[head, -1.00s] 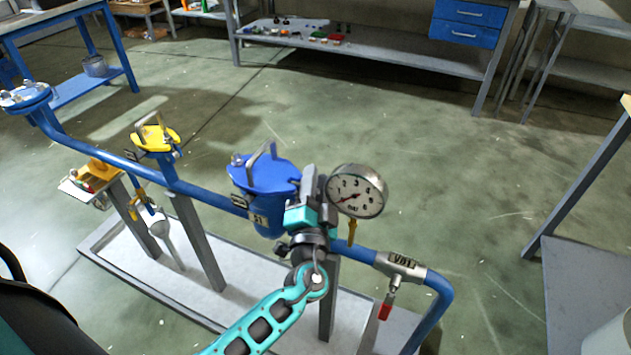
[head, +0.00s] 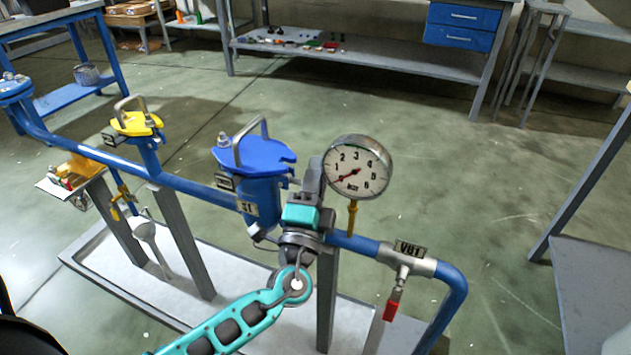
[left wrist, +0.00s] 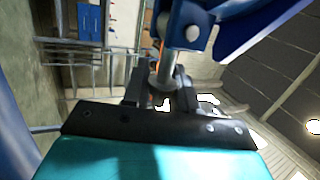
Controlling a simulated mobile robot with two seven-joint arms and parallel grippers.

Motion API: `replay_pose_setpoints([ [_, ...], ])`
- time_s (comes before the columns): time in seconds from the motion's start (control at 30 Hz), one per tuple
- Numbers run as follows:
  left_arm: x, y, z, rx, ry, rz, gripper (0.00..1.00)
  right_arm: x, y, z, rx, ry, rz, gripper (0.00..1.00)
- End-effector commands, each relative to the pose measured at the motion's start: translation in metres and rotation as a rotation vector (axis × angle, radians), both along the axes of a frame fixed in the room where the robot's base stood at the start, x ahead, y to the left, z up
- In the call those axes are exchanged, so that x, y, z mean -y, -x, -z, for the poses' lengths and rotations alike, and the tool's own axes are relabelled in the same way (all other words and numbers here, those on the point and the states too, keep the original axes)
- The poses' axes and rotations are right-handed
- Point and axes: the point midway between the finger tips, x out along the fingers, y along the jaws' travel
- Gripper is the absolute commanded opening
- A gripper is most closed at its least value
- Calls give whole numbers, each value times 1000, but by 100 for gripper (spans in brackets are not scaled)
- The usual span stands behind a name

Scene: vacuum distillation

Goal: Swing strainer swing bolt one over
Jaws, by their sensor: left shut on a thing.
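The blue strainer (head: 262,190) stands on the blue pipe, with its blue lid (head: 245,152) and a grey bar handle on top. One swing bolt (head: 223,139) with a nut shows upright at the lid's left edge. My left gripper (head: 308,182) is at the strainer's right side, below the lid's rim. In the left wrist view, its two dark fingers (left wrist: 160,88) are shut on a grey swing bolt (left wrist: 166,68), which hangs from a pivot beside the blue strainer body. In the head view my gripper hides this bolt. My right gripper is not in view.
A pressure gauge (head: 357,167) stands close to the right of my left gripper. A valve with a red handle (head: 390,310) is farther right on the pipe. A yellow-lidded strainer (head: 136,123) stands to the left.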

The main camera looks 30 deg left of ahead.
Motion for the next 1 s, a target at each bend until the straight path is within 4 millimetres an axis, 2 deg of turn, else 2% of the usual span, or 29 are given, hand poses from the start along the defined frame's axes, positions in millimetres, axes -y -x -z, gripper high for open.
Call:
replay_pose_setpoints([
  [0.2, 0, -1, 3, -2, -57, 0, 0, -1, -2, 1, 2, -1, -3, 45],
  [0.67, 0, -1, 2, -2, -68, -1, 0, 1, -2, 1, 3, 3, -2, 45],
  [0.7, 0, -1, 2, -2, -68, -1, 31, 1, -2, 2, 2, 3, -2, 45],
  [0.77, 0, -1, 2, -3, -68, -1, 35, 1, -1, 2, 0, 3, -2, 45],
  [1.0, 0, 1, 3, -4, -67, -1, 35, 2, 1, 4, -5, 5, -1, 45],
])
